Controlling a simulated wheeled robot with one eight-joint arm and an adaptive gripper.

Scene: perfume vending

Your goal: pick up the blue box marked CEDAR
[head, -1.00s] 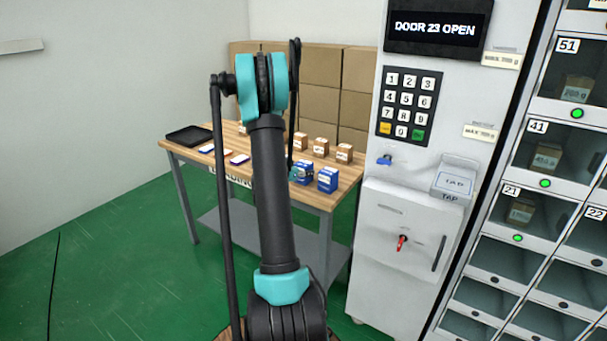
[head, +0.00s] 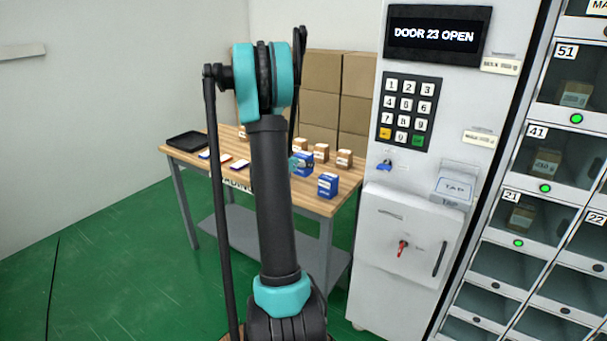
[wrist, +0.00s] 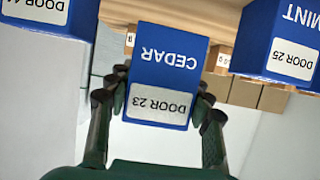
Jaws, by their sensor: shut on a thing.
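The blue box marked CEDAR (wrist: 168,62), with a white DOOR 23 label, is between the two fingers of my gripper (wrist: 160,108) in the wrist view. The fingers are shut on its two sides, and its lettering shows upside down. In the head view the held box (head: 303,162) is partly hidden by my arm, over the wooden table (head: 318,203). I cannot tell from that view how far it is above the tabletop.
In the wrist view a blue MINT box (wrist: 278,40) with a DOOR 25 label is at the right, and another blue box (wrist: 62,18) at upper left. Brown boxes (head: 344,158) and a black tray (head: 187,140) are on the table. The vending machine (head: 408,215) stands right; its display reads DOOR 23 OPEN.

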